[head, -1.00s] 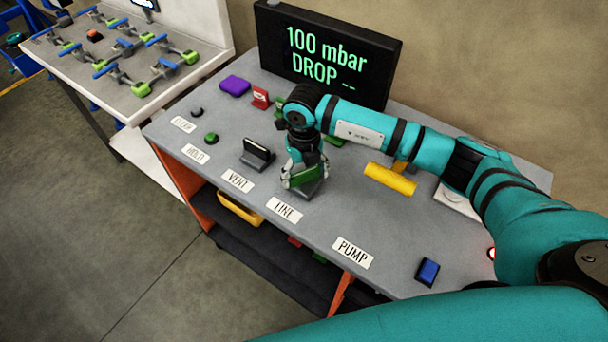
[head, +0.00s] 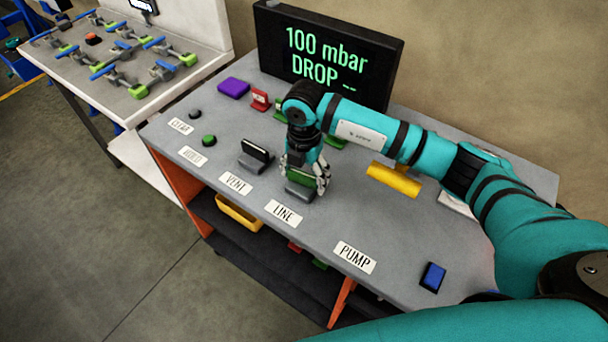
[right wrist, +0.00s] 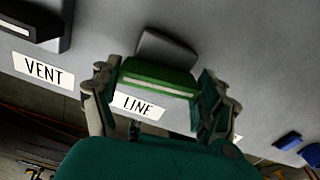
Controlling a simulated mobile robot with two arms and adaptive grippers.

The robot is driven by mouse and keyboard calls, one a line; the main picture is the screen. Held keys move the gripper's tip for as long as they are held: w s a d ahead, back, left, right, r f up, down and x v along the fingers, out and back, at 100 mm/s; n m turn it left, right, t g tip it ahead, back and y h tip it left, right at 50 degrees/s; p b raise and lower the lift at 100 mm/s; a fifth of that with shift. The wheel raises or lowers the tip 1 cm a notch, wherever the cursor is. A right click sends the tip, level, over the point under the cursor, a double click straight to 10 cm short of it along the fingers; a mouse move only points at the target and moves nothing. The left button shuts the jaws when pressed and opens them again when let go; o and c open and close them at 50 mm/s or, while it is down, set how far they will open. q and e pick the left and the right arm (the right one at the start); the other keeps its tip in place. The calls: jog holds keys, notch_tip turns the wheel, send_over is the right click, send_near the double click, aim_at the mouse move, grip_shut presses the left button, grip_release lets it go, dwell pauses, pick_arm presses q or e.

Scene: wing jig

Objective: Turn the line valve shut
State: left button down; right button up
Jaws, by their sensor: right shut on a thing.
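The line valve has a green handle (head: 299,176) on a grey base (head: 300,192), behind the LINE label (head: 283,213) on the grey bench. My right gripper (head: 304,182) reaches down over it, with its fingers at both ends of the handle. In the right wrist view the gripper (right wrist: 160,82) is shut on the green handle (right wrist: 158,76), and part of the grey base (right wrist: 168,48) shows beyond it. In the head view the handle lies roughly along the base, sloping down to the right; the fingers hide its ends. My left gripper is not in view.
The vent valve (head: 256,155) with a black handle stands left of the line valve. A yellow bar (head: 393,181) lies to the right, and a blue block (head: 432,277) sits near PUMP (head: 355,257). A display (head: 328,58) at the back reads "100 mbar DROP --".

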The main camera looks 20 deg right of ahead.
aim_at(304, 174)
jog(key=shift+m, duration=0.8)
jog(key=shift+r, duration=0.1)
jog(key=o, duration=1.1)
jog(key=shift+o, duration=0.2)
notch_tip(304, 174, up, 12)
